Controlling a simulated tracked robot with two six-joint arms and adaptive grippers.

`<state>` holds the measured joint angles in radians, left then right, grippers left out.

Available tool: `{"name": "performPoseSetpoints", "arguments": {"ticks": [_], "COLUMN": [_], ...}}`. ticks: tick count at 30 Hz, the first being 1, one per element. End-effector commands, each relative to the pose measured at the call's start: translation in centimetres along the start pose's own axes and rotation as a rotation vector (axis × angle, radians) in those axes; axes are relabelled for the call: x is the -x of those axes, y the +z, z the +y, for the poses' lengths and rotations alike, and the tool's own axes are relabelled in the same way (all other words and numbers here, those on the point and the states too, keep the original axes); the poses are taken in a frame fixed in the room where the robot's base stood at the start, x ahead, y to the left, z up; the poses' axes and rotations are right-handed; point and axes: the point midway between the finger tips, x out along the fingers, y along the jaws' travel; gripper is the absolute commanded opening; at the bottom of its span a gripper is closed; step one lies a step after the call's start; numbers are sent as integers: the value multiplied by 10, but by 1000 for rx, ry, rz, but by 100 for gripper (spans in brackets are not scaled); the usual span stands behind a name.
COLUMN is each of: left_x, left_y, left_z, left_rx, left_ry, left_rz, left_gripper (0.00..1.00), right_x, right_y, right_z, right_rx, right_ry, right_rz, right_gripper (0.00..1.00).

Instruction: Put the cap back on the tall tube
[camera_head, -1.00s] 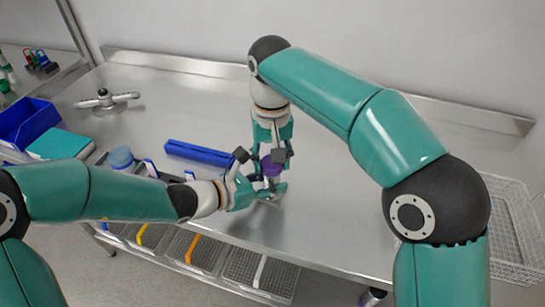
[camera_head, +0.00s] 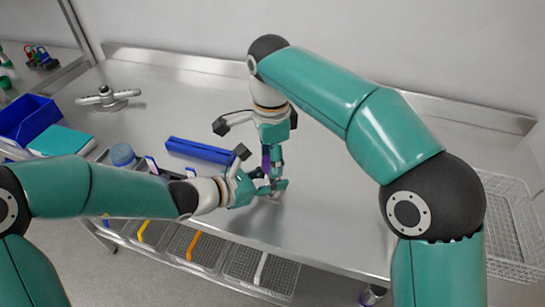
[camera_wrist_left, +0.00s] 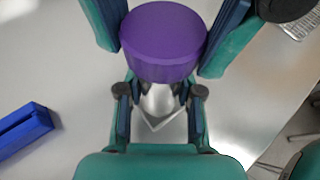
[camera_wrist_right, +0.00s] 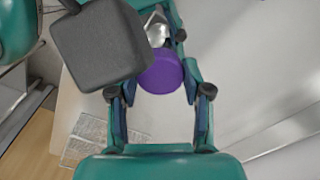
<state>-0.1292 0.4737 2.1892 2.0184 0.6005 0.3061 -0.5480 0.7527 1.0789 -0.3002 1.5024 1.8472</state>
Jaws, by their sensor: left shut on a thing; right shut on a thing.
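The purple cap (camera_wrist_left: 163,42) is large in the left wrist view, directly over the tall tube (camera_wrist_left: 160,103), a clear, shiny tube. My right gripper (camera_head: 270,164) comes down from above and is shut on the cap, which also shows between its fingers in the right wrist view (camera_wrist_right: 161,74). My left gripper (camera_head: 272,187) comes in from the left and is shut on the tube, below the cap. The cap hides the tube's mouth, so I cannot tell how far it is seated.
A long blue block (camera_head: 200,151) lies behind my left gripper. A wire basket (camera_head: 512,225) stands at right. The table's right middle is clear.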

Motion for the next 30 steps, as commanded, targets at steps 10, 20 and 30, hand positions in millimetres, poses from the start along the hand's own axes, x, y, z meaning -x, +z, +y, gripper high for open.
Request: {"name": "performPoseSetpoints", "arguments": {"ticks": [10,20,30], "left_x": [0,0,0], "left_y": [0,0,0], "left_z": [-1,-2,-2], "left_rx": [-2,-2,-1], "left_ry": [-3,-4,-4], "left_rz": [1,1,1], "left_gripper": [0,0,0], "right_x": [1,1,0], "right_y": [-1,-1,-1], "right_z": [-2,-3,-3], "right_rx": [-737,-923,-919], "right_ry": [-2,-2,-2], "right_rz": [-3,-3,-2], "right_gripper": [32,32,74]}}
